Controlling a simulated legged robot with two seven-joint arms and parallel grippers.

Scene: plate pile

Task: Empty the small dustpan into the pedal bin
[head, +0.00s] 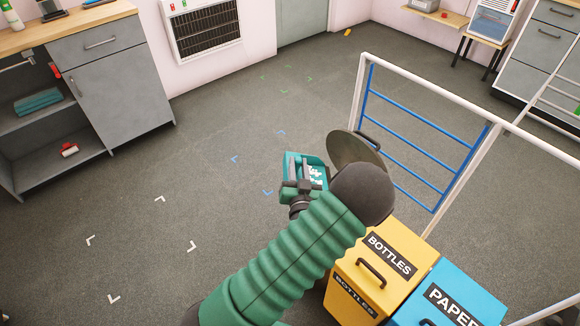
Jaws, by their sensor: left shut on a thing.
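My left gripper (300,188) is shut on the small teal dustpan (317,160), and my green-sleeved arm reaches up to it from the bottom. White bits (316,177) show in the dustpan. It is held just left of a round, dark olive-grey lid (352,152), which looks like the pedal bin's lid and is tilted up. The bin's body is hidden behind my arm and the dustpan, so I cannot tell whether the dustpan is over its opening. My right gripper is not in view.
A yellow BOTTLES bin (390,240) and a blue PAPER bin (450,290) stand at the lower right. A white-framed rack with blue bars (408,145) stands behind the lid. A grey cabinet (115,80) is at upper left. The floor left of my arm is clear.

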